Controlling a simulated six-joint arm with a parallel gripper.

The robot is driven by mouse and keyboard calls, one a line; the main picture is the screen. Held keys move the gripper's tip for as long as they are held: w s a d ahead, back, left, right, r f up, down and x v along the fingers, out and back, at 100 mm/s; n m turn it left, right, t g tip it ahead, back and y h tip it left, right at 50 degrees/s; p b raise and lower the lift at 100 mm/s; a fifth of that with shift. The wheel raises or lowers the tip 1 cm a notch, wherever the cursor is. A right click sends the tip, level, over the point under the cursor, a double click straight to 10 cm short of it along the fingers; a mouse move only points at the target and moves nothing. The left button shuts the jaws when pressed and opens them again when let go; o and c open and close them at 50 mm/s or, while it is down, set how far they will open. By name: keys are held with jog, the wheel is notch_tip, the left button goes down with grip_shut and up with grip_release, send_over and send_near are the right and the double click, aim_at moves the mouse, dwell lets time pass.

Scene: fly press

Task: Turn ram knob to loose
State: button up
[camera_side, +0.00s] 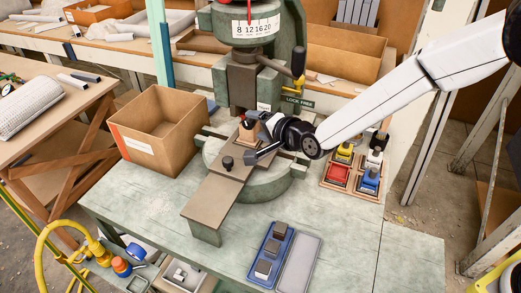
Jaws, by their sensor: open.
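The green fly press (248,75) stands on the bench with a numbered dial on its head. A dark lever with a black grip (298,62) sticks out to the right of the ram. A small sign (297,100) reading LOCK FREE sits below it. I cannot tell which of these is the ram knob, or its setting. My gripper (257,139) is open, low in front of the ram, over the press plate. A wooden block (245,137) with a reddish part is beside or between its fingers; the fingers partly hide it. I cannot tell whether they touch it.
A black knob (227,162) stands on the long brown plate (215,200). A cardboard box (150,145) is at left. Colored stamps in a wooden tray (340,184) are at right. A blue tray (262,272) with grey blocks is in front. The front right bench is clear.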

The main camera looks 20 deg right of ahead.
aim_at(253, 126)
jog(key=shift+v, duration=1.95)
jog(key=shift+s+d+f+m+t+y, duration=0.1)
jog(key=shift+f+m+t+y, duration=0.25)
jog(key=shift+f+t, duration=0.3)
jog(key=shift+s+d+f+m+t+y, duration=0.1)
jog(key=shift+f+m+t+y, duration=0.15)
jog(key=shift+f+t+y, duration=0.4)
jog(key=shift+r, duration=0.15)
jog(key=shift+x, duration=3.9)
